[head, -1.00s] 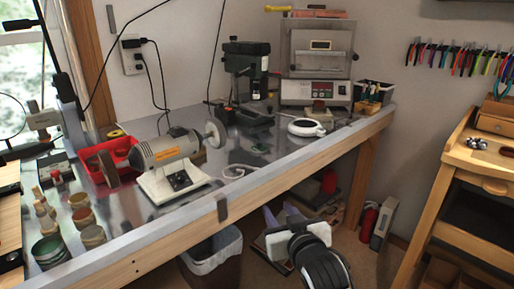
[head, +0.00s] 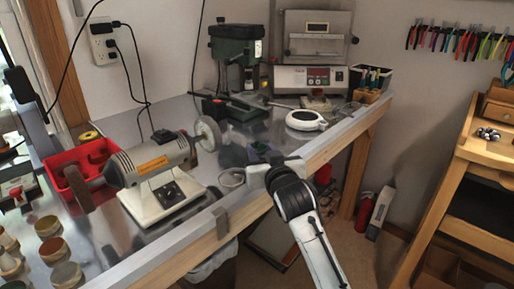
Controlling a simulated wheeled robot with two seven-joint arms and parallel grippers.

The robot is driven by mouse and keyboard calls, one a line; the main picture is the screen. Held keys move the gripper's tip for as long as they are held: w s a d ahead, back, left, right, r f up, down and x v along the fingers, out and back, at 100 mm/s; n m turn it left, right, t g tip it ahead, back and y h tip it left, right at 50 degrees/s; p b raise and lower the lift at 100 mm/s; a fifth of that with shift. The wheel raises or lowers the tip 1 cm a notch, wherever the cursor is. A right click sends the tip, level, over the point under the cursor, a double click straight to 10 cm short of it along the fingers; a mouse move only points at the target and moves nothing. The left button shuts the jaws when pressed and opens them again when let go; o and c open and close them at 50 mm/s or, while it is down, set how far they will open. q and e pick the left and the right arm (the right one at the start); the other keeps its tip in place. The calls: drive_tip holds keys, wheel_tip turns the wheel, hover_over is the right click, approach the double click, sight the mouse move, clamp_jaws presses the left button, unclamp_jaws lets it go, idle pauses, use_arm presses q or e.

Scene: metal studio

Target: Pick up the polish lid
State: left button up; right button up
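I cannot tell which thing is the polish lid. A small pale round thing (head: 232,178) lies near the bench's front edge, just left of my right gripper (head: 268,158). The gripper is over that edge, with a small dark green thing (head: 260,147) by its fingertips. Its fingers are largely hidden by its own body. My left gripper is out of view.
A bench grinder (head: 155,180) stands on the metal-topped bench (head: 205,220), beside a red bin (head: 97,150). A green drill press (head: 232,60), a small furnace (head: 312,50) and a white round device (head: 304,119) stand behind. A wooden workbench (head: 490,120) is at right.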

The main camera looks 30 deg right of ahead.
sight(258, 142)
drive_tip(key=x, duration=0.4)
drive_tip(key=shift+w+d, duration=0.2)
drive_tip(key=shift+d, duration=0.1)
clamp_jaws()
